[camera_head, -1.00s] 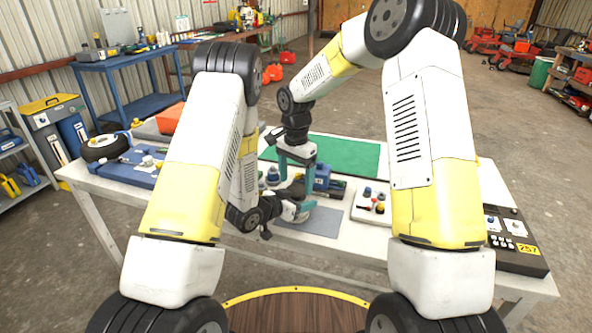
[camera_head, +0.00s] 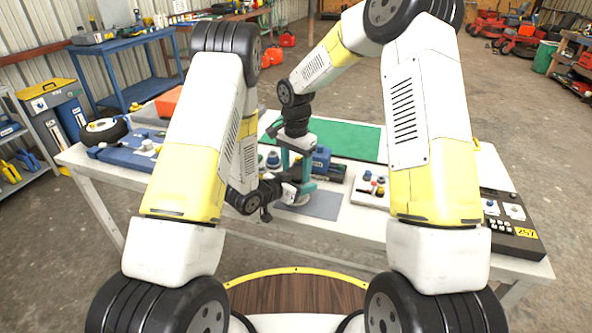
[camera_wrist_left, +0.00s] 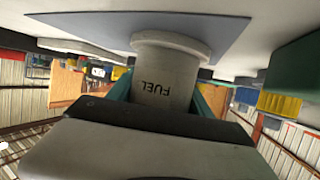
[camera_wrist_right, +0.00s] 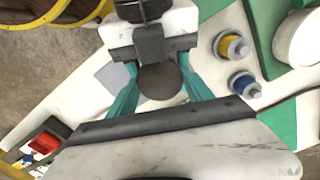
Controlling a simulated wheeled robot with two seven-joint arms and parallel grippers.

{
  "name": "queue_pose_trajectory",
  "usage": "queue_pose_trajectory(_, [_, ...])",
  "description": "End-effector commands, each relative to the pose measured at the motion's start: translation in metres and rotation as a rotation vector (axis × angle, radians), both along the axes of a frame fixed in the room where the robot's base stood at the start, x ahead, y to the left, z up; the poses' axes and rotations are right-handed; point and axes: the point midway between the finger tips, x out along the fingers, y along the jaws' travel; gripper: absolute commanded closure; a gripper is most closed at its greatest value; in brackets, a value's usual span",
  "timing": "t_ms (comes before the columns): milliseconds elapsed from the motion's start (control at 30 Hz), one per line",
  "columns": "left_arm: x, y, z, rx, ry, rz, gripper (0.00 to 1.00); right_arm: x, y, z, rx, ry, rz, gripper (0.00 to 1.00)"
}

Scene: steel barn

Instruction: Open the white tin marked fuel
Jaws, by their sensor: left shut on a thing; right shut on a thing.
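The white tin marked FUEL (camera_wrist_left: 165,72) stands upright in the left wrist view, which is upside down. Its wider base is at the grey mat (camera_wrist_left: 225,38); whether it touches is hard to tell. My left gripper (camera_wrist_left: 162,92) is shut on the tin's body from the side, a teal finger on each side. In the right wrist view the round grey lid (camera_wrist_right: 160,82) lies between the teal fingers of my right gripper (camera_wrist_right: 160,92), which is shut on it from above. In the head view the right gripper (camera_head: 298,178) hides most of the tin.
Two jars with blue and yellow tops (camera_wrist_right: 238,65) stand beside the tin. A white tray of small parts (camera_head: 370,192) lies to the right, a blue machine (camera_head: 322,162) behind. A green mat (camera_head: 350,142) covers the table's back. A black panel (camera_head: 510,225) sits far right.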

Motion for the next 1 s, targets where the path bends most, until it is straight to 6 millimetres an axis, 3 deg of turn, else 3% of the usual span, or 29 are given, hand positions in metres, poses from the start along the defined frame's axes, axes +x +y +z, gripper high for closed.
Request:
queue_pose_trajectory(200, [0.0001,-0.0001,0.0002,0.000,-0.001,0.000,1.00,0.0004,0.0000,0.0004,0.000,-0.002,0.233,0.89])
queue_pose_trajectory(500, [0.0001,-0.0001,0.0002,0.000,-0.001,0.000,1.00,0.0005,0.0000,0.0006,0.000,-0.002,0.261,0.89])
queue_pose_trajectory(533, [0.0001,-0.0001,0.0002,0.000,-0.001,0.000,1.00,0.0005,0.0000,0.0006,0.000,-0.002,0.260,0.35])
queue_pose_trajectory(600, [0.0001,-0.0001,0.0002,-0.001,-0.001,0.000,1.00,0.0005,0.0000,0.0006,0.000,-0.002,0.260,0.21])
queue_pose_trajectory(1000, [0.0001,-0.0001,0.0002,0.000,0.000,0.000,1.00,0.0007,0.0001,0.0043,0.000,-0.003,0.259,0.19])
